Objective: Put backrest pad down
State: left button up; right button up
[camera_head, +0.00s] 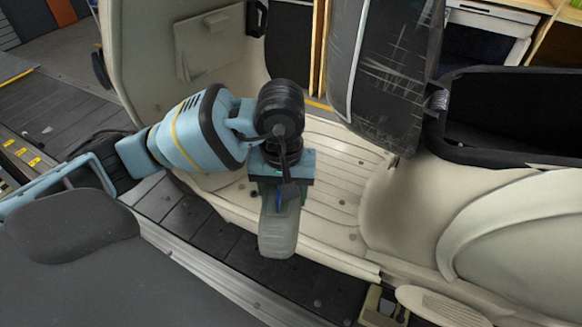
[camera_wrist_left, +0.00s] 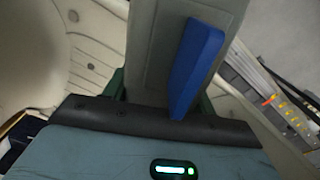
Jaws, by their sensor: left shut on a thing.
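The backrest pad is a grey, rounded, elongated piece (camera_head: 279,235). My left gripper (camera_head: 279,192) points down and is shut on its upper end, in the middle of the head view. The pad hangs in front of the cream scooter's floorboard (camera_head: 335,165), above it as seen from the head; whether it touches anything I cannot tell. In the left wrist view the pad's grey face (camera_wrist_left: 155,50) stands between the green fingers, with a blue strip (camera_wrist_left: 198,65) along it. The pad's far end is out of that view. My right gripper is not in view.
The cream scooter's front shield (camera_head: 150,50) rises behind my arm. A dark scratched panel (camera_head: 385,70) stands open over the floorboard, beside an open black-rimmed compartment (camera_head: 510,115). Dark conveyor slats (camera_head: 215,235) run below the scooter. A white cabinet (camera_head: 490,30) stands behind.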

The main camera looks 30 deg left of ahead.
pick_arm(q)
jog(key=w+a, duration=0.2)
jog(key=w, duration=0.2)
jog(key=w+a, duration=0.1)
jog(key=w, duration=0.3)
jog(key=w+a+f, duration=0.1)
jog(key=w+a, duration=0.1)
jog(key=w, duration=0.2)
jog(key=shift+w+a+f, duration=0.1)
jog(key=shift+w+a, duration=0.25)
jog(key=shift+w, duration=0.05)
jog(key=shift+w+a, duration=0.1)
jog(key=shift+w, duration=0.15)
notch_tip(320, 180, down, 4)
jog(key=shift+r+p, duration=0.25)
jog(key=shift+p, duration=0.15)
jog(key=shift+f, duration=0.3)
jog(key=o, duration=1.2)
